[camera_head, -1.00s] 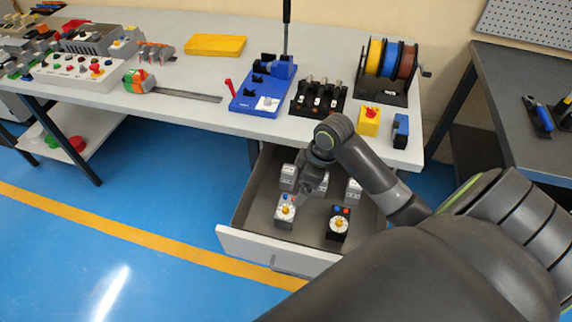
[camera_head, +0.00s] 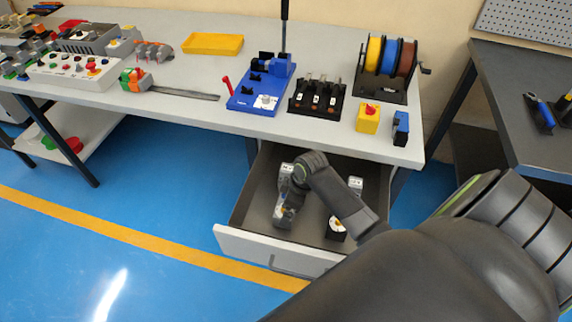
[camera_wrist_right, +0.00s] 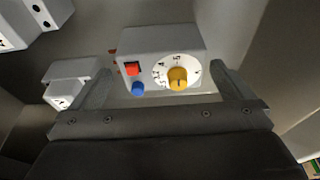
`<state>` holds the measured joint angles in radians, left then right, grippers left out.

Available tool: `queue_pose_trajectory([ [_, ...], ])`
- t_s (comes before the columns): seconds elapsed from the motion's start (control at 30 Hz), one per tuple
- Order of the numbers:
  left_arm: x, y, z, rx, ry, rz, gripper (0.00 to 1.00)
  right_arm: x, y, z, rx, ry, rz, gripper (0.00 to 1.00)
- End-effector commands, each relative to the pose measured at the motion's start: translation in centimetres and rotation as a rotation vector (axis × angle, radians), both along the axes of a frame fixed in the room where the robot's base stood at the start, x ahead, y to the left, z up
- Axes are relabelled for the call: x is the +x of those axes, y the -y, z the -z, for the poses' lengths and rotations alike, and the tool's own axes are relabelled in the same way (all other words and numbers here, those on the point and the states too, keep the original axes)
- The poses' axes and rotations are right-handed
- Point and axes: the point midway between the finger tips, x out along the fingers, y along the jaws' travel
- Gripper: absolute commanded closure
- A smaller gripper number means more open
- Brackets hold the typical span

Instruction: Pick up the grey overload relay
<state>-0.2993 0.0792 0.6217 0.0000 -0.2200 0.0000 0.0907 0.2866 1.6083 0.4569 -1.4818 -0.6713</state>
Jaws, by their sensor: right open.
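The grey overload relay (camera_wrist_right: 150,45), with a yellow knob on a white dial, a red button and a blue button, sits in the open drawer. In the head view the relay (camera_head: 282,219) is at the drawer's front left, partly hidden by my right arm. My right gripper (camera_wrist_right: 164,76) is open, with one finger on each side of the relay in the wrist view. I cannot tell whether the fingers touch it. In the head view the gripper (camera_head: 291,205) is low over the relay. My left gripper is not in view.
Grey devices stand behind, one at the back right (camera_head: 355,184). The workbench (camera_head: 215,125) overhangs the back of the drawer.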

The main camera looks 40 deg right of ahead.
Motion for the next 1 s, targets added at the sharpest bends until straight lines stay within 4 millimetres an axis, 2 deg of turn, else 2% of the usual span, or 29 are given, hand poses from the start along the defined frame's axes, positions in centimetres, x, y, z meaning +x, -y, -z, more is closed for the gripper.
queue_pose_trajectory([
  [0.2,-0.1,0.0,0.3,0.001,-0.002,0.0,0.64,0.7,-1.0,3.0,0.002,-0.003,0.001,0.0],
  [0.3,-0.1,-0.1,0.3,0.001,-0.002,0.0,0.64,0.8,-1.1,3.8,0.001,-0.003,0.001,0.0],
  [0.6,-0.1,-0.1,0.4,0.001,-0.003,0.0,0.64,0.9,-1.1,4.1,0.0,0.0,0.0,0.0],
  [0.93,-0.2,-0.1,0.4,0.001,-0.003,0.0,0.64,0.9,-1.1,4.0,-0.001,-0.001,0.0,0.43],
  [1.0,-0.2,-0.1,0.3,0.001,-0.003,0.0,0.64,1.0,-1.1,4.0,-0.001,0.001,0.0,0.46],
])
